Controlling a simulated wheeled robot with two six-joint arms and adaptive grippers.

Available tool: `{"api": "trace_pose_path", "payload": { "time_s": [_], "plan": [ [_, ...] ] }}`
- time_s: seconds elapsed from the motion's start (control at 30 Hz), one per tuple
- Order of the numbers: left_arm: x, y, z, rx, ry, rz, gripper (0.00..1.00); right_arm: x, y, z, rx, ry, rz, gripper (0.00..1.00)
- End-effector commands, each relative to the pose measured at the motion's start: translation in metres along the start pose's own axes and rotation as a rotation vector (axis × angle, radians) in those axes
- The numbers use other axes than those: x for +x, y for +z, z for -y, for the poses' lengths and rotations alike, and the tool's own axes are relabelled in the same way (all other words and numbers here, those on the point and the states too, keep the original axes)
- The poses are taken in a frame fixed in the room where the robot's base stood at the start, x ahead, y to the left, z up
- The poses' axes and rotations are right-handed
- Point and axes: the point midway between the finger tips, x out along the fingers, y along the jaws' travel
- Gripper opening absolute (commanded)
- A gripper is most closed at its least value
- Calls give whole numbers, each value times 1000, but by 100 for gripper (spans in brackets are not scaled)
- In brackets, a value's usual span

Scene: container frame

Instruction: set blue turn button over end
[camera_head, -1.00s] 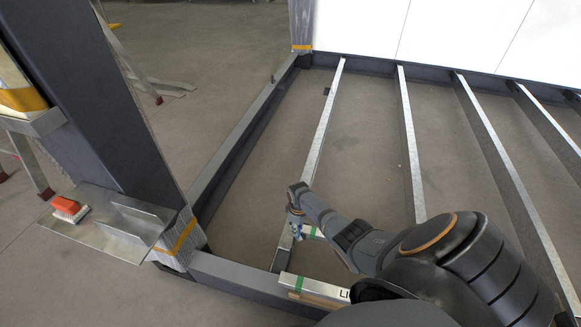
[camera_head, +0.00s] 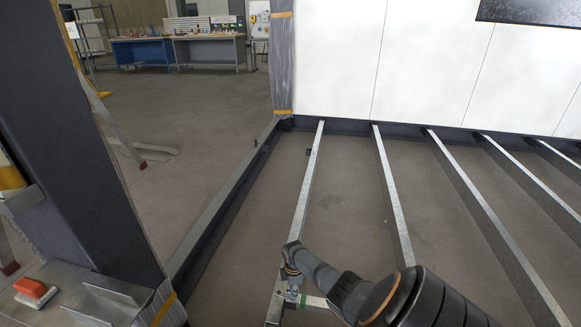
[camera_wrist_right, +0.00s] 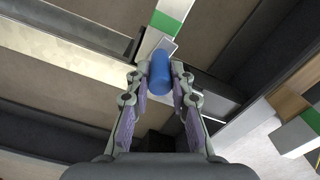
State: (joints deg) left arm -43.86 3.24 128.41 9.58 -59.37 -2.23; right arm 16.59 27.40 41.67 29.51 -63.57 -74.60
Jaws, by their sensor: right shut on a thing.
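The blue turn button (camera_wrist_right: 160,72) shows in the right wrist view as a short blue cylinder between the fingertips of my right gripper (camera_wrist_right: 160,86). The gripper is shut on it. A white bar with a green band (camera_wrist_right: 172,12) lies just beyond the button. Whether the button touches this bar or anything below cannot be told. In the head view my right gripper (camera_head: 291,292) points down over the near end of a metal beam, beside the white and green bar (camera_head: 316,301). The button is too small there to make out clearly. My left gripper is not in view.
Several pale-topped metal beams (camera_head: 394,200) cross the floor frame. A dark post (camera_head: 90,150) stands at the left, with a metal plate (camera_head: 62,300) and an orange brush (camera_head: 35,292) beside it. Workbenches (camera_head: 180,50) stand far back.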

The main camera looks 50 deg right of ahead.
Motion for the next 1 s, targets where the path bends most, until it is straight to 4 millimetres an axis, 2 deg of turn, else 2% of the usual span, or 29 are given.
{"api": "trace_pose_path", "payload": {
  "time_s": [0.3, 0.83, 0.87, 1.0],
  "plan": [
    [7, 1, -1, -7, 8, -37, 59, 0, 3, -7, -112, 4, -1, 0],
    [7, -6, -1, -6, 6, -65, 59, -1, 4, -8, -133, 4, -1, 0],
    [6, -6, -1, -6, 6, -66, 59, -1, 4, -8, -133, 4, -1, 23],
    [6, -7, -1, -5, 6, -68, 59, 0, 4, -8, -133, 3, -1, 42]
  ]
}}
